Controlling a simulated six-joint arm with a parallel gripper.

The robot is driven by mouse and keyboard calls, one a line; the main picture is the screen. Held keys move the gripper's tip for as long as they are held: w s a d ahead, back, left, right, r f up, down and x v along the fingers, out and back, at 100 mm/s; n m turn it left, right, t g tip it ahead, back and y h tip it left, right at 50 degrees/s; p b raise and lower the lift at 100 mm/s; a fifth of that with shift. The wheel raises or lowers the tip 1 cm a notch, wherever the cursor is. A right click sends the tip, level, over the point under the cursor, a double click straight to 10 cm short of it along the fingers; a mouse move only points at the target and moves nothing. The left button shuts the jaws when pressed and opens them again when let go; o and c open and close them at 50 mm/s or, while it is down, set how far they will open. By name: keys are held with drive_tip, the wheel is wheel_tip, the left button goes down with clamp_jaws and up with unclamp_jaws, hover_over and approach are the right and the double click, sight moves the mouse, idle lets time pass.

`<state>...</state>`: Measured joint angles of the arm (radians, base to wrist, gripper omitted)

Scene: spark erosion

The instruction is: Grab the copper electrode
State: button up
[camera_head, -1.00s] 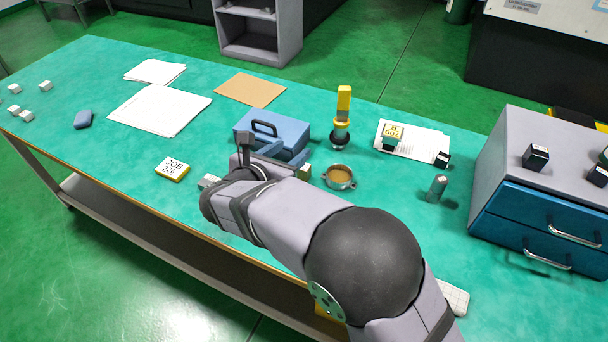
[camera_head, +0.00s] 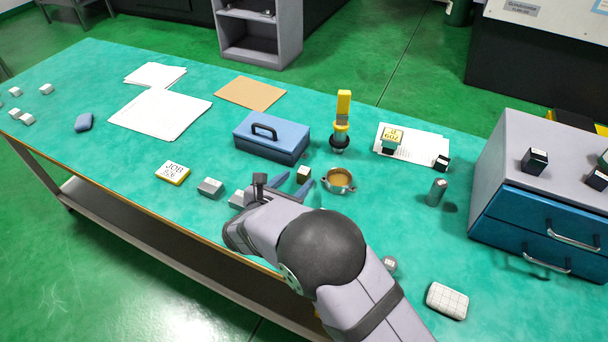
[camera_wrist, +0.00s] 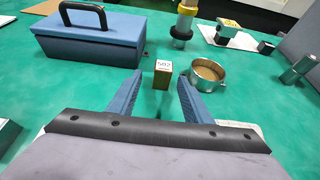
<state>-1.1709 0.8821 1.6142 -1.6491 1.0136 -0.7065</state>
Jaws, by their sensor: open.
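A small upright block (camera_wrist: 162,77) with a brownish-gold side and a white top marked with a number looks like the copper electrode. It stands on the green bench and also shows in the head view (camera_head: 303,174). My gripper (camera_wrist: 158,84) is open, its two blue fingers pointing at the block, one on each side. In the head view my gripper (camera_head: 298,181) is low over the bench, with the block near its fingertips. Gaps show between the block and both fingers. How deep the block sits between them is hard to tell.
A metal cup (camera_head: 339,180) with tan contents stands just right of the block. A blue toolbox (camera_head: 270,138) is behind left, a yellow-topped tool (camera_head: 341,125) behind. Grey blocks (camera_head: 210,187) lie left. A metal cylinder (camera_head: 436,191) and drawer cabinet (camera_head: 545,185) stand right.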

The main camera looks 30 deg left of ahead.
sight(302, 177)
drive_tip(key=shift+w+d, duration=0.1)
drive_tip(key=shift+w, duration=0.4)
drive_tip(key=shift+p+x, duration=0.65)
drive_tip(key=shift+x, duration=1.5)
drive_tip(key=shift+s+d+f, duration=0.1)
drive_tip(key=shift+c, duration=0.6)
clamp_jaws()
